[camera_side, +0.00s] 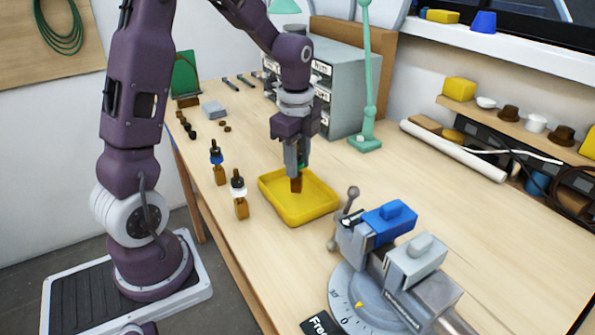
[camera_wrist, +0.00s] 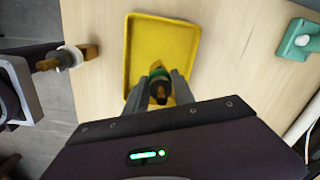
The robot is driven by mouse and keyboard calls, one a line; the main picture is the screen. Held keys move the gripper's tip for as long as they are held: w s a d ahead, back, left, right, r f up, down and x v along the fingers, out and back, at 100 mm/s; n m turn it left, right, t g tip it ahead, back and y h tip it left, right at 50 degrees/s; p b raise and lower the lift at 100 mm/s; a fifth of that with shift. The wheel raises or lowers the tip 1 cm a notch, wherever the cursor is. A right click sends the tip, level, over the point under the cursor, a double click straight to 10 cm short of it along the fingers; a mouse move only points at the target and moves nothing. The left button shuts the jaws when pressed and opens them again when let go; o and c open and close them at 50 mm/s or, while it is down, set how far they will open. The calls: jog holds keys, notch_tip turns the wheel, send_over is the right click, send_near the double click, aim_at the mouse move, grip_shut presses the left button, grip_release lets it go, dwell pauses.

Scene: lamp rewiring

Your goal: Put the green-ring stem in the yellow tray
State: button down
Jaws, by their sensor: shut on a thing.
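The yellow tray (camera_side: 315,212) lies on the bench below my gripper. It also shows in the wrist view (camera_wrist: 138,22). My gripper (camera_side: 297,168) points down over the tray and is shut on the green-ring stem. The stem's brown lower end (camera_side: 296,186) hangs below the fingers, inside the tray's outline; whether it touches the floor cannot be told. In the wrist view, the green ring (camera_wrist: 160,72) sits between the fingertips (camera_wrist: 160,88). The fingers hide part of the stem in the side view.
A white-ring stem (camera_side: 240,195) and a blue-ring stem (camera_side: 218,165) stand upright left of the tray. A vise (camera_side: 405,265) with blue and grey jaws stands to the right front. The green lamp base (camera_side: 364,143) and a grey drawer cabinet (camera_side: 345,90) are behind.

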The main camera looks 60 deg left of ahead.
jog(key=shift+f, duration=0.95)
jog(key=c, duration=1.1)
grip_release()
jog(key=shift+f, duration=0.1)
jog(key=shift+o, duration=0.2)
